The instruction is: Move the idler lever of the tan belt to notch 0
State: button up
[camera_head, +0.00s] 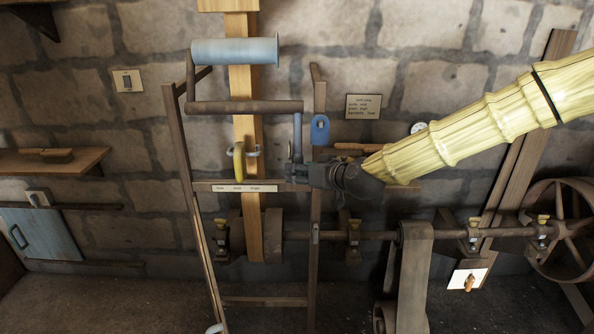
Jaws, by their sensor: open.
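A tan belt (243,120) runs vertically behind a wooden frame, down to a drum (270,235) on the shaft. A blue roller (235,51) lies across its upper part on a bracket. A yellow handle (239,163) stands in front of the belt, just above a pale marked strip (245,188) on the crossbar. A blue-grey upright bar (297,137) is right of the belt. I cannot tell which part is the idler lever, nor read notch numbers. My gripper (297,173) is open, right of the yellow handle and apart from it, around the bar's lower end; contact is unclear.
A blue tag-like piece (320,129) hangs on the frame's right post, close above my gripper. A brown belt (414,275), a long shaft (370,235) and a spoked wheel (570,222) are at right. A shelf (50,160) and blue panel (40,235) are at left.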

jog(key=shift+x, duration=1.2)
grip_shut()
